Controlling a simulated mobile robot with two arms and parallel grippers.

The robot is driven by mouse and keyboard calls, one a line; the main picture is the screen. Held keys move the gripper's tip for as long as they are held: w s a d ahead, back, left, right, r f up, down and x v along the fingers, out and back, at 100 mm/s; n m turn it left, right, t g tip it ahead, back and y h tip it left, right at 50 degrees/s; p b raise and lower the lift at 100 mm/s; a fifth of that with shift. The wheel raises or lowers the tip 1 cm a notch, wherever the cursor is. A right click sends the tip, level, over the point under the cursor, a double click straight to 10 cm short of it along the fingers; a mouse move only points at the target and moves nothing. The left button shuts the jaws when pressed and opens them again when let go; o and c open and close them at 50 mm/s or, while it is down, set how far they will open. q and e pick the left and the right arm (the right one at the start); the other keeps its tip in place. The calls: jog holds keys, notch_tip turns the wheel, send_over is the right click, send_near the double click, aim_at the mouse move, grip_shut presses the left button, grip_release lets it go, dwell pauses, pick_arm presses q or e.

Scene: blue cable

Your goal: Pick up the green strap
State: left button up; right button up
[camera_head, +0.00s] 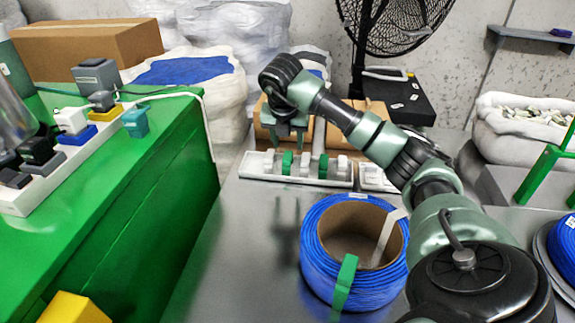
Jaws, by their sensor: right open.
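A green strap (345,281) wraps over the front of the blue cable coil (315,258) on the grey table. Other small green pieces (287,163) stand among white ones in a long white holder (340,182) further back; I cannot tell if these are straps too. My right gripper (286,138) is open and points down, with its fingers above or just behind the left part of the holder. I see nothing between its fingers. It is well away from the coil. My left gripper is not in view.
A white strap (390,236) crosses the coil's far right side. A second blue coil (568,245) lies at the right edge. A green bench (150,170) with a white strip (40,190) of plugs stands at left. The grey table (245,240) is clear left of the coil.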

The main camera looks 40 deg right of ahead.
aim_at(288, 156)
jog(key=x, duration=0.6)
jog(key=shift+w+a+f, duration=0.15)
jog(key=shift+w+f, duration=0.05)
jog(key=shift+f, duration=0.2)
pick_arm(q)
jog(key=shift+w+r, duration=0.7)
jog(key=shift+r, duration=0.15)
pick_arm(e)
grip_shut()
